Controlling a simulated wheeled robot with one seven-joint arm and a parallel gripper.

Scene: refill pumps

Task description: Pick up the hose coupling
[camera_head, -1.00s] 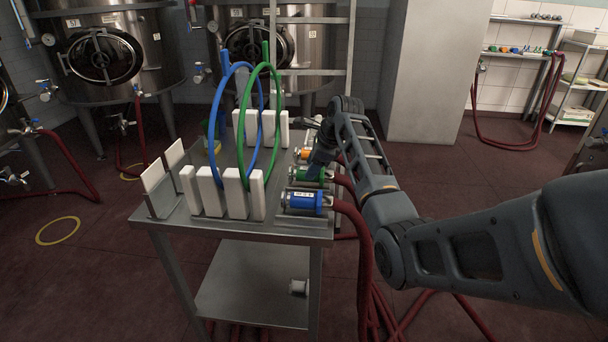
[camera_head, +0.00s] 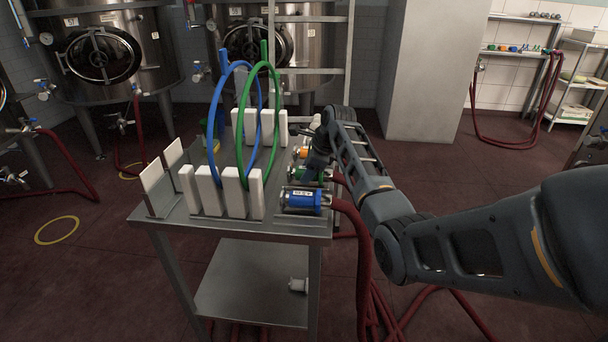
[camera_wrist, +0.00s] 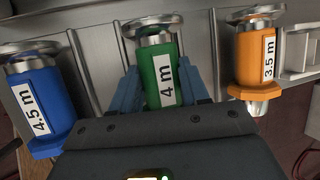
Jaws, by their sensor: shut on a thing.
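My gripper (camera_wrist: 162,88) is shut on the green hose coupling (camera_wrist: 160,66), labelled "4 m", with one blue finger on each side of it. In the head view the green coupling (camera_head: 318,174) is partly hidden behind my gripper (camera_head: 316,162) at the right side of the steel cart. A blue coupling (camera_wrist: 38,95) labelled "4.5 m" is to its left in the wrist view, and nearest in the head view (camera_head: 305,200). An orange coupling (camera_wrist: 255,58) labelled "3.5 m" is to its right; it also shows in the head view (camera_head: 303,152). I cannot tell whether the green coupling touches its rest.
The cart (camera_head: 160,212) carries white blocks (camera_head: 232,194) with a blue hose loop (camera_head: 218,115) and a green hose loop (camera_head: 262,180) standing upright. Dark red hoses (camera_head: 362,262) hang off its right side. Steel tanks stand behind, and a grey column (camera_head: 432,70) is back right.

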